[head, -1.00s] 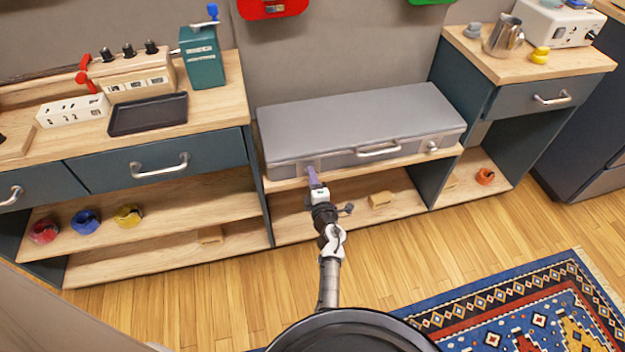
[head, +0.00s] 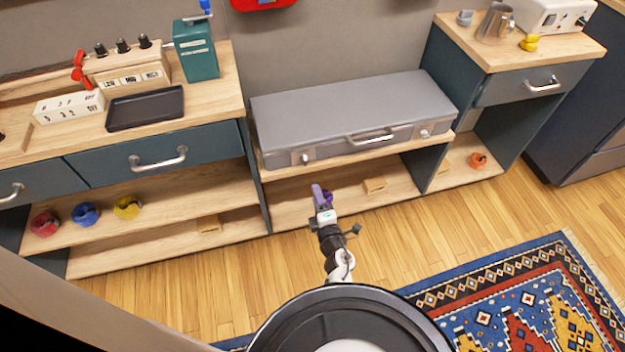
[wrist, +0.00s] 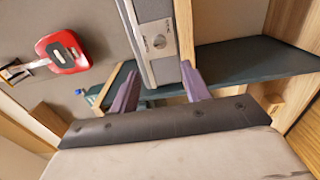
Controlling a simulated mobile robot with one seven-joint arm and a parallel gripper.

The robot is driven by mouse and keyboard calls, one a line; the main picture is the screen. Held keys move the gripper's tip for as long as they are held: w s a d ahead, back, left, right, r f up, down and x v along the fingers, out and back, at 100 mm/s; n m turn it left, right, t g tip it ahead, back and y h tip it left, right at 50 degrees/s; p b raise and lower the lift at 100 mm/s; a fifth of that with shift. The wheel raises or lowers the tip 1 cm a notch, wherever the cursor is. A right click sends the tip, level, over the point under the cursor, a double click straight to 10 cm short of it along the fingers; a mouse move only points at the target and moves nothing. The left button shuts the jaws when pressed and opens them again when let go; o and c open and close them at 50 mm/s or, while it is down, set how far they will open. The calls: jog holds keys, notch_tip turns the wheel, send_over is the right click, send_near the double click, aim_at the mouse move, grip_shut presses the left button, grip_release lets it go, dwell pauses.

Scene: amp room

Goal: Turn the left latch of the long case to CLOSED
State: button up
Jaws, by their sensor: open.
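The long grey case (head: 350,110) lies closed on the middle shelf, with a silver handle (head: 371,136) on its front. Its left latch (head: 306,157) is a small light knob near the front's left end. In the wrist view the left latch (wrist: 158,42) is a round knob on a pale plate; its lettering is too small to read. My gripper (head: 319,190) has purple fingers and stands in front of and below the left latch, apart from the case. In the wrist view my gripper (wrist: 158,72) is open and empty, its fingers spread to either side of the latch's line.
The right latch (head: 424,132) is at the case's other end. A lower shelf (head: 350,196) holds a small wooden block (head: 374,185). Drawer cabinets flank the case. The wood floor (head: 250,280) in front is clear, with a patterned rug (head: 530,300) at right.

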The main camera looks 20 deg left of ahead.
jog(key=shift+v, duration=1.2)
